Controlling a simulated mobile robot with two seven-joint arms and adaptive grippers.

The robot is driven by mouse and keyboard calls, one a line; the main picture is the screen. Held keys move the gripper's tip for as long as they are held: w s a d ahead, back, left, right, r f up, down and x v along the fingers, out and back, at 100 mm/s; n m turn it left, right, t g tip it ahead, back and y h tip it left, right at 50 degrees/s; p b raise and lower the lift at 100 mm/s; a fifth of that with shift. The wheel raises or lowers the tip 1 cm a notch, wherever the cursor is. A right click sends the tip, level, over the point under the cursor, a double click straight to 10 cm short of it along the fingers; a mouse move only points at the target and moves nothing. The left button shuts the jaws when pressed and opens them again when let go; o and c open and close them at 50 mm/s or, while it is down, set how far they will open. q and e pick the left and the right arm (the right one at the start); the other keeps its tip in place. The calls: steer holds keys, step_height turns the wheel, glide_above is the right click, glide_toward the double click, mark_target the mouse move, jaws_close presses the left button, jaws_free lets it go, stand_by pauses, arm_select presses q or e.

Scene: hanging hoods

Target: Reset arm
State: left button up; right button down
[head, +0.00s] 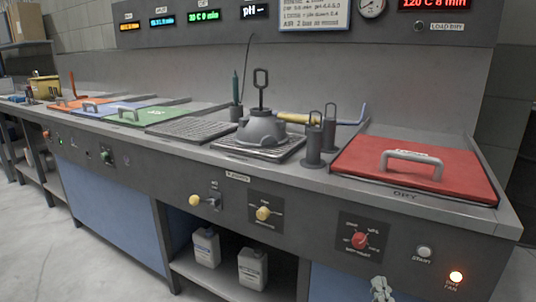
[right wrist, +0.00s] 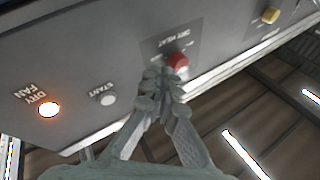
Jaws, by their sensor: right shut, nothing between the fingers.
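My right gripper (head: 380,290) shows at the bottom edge of the head view, in front of the counter's front panel. It is below and a little right of the red heat knob (head: 360,240). In the right wrist view my right gripper (right wrist: 161,80) has its fingers together with nothing between them. Its tips are beside the red knob (right wrist: 178,62); I cannot tell from this view whether they touch it. My left gripper is not in view.
A red lid (head: 415,168) with a grey handle covers the dry station. The START button (head: 424,252) and lit fan button (head: 456,277) are on the panel. A grey domed hood (head: 262,130) stands mid-counter. White jugs (head: 206,247) sit on the shelf below.

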steer(key=s+a+f+n+g+y, duration=0.25)
steer(key=f+g, duration=0.25)
steer(key=f, duration=0.3)
steer(key=s+a+f+n+g+y, duration=0.1)
steer(key=s+f+n+g, duration=0.25)
steer(key=f+g, duration=0.4)
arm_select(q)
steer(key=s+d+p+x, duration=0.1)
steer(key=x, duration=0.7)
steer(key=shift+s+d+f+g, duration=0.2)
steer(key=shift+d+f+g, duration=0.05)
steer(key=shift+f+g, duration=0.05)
arm_select(e)
steer(key=s+d+f+g+h, duration=0.1)
steer(key=s+d+f+g, duration=0.1)
steer(key=s, duration=0.6)
steer(key=s+d+f+g+h, duration=0.2)
steer(key=s+d+f+g, duration=0.1)
steer(key=s, duration=0.5)
step_height(320, 180, down, 3)
steer(key=shift+r+g, duration=0.15)
steer(key=shift+g, duration=0.7)
